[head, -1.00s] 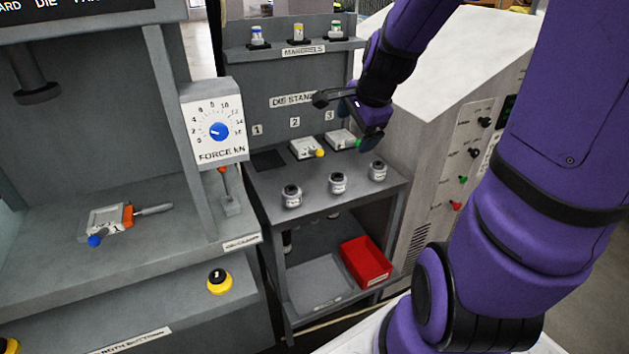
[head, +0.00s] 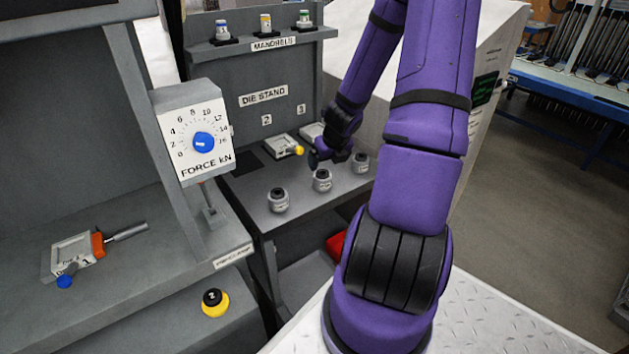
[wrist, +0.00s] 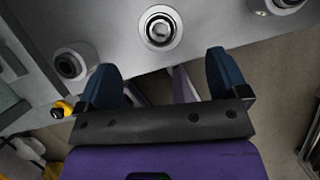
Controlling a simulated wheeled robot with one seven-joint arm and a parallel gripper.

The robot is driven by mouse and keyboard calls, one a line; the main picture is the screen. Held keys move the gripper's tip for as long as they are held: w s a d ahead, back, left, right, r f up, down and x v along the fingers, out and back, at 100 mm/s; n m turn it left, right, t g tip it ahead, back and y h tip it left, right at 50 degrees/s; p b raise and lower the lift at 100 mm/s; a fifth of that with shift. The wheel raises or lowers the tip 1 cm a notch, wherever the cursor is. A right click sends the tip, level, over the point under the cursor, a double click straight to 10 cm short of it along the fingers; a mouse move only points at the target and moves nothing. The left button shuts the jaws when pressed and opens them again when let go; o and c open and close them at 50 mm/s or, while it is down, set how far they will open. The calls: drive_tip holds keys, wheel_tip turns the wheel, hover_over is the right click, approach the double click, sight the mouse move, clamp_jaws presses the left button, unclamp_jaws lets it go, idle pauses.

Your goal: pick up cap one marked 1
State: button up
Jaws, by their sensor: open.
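Three small grey-white caps with dark tops stand in a row along the front of the die stand (head: 247,193): a left cap (head: 278,201), a middle cap (head: 322,181) and a right cap (head: 361,164). Their marks are too small to read. My gripper (wrist: 163,76) is open and empty, its two blue fingers apart. In the head view it is partly hidden by its own wrist, just behind the middle cap. In the wrist view the middle cap (wrist: 160,29) lies beyond the gap between the fingers, the left cap (wrist: 70,65) beyond the left finger, and the right cap (wrist: 283,5) at the top edge.
Dies (head: 285,147) sit behind the caps on the stand, with mandrels (head: 265,24) on the shelf above. At left, the press has a force dial (head: 195,130), a die with an orange part (head: 98,244) and a yellow button (head: 215,303). A red bin (head: 336,243) below is mostly hidden.

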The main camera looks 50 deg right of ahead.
sight(323, 172)
drive_tip(key=shift+x, duration=5.2)
drive_tip(key=shift+w, duration=0.1)
drive_tip(key=shift+c, duration=0.2)
drive_tip(key=c, duration=1.1)
drive_tip(key=shift+c, duration=0.2)
drive_tip(key=shift+r, duration=0.2)
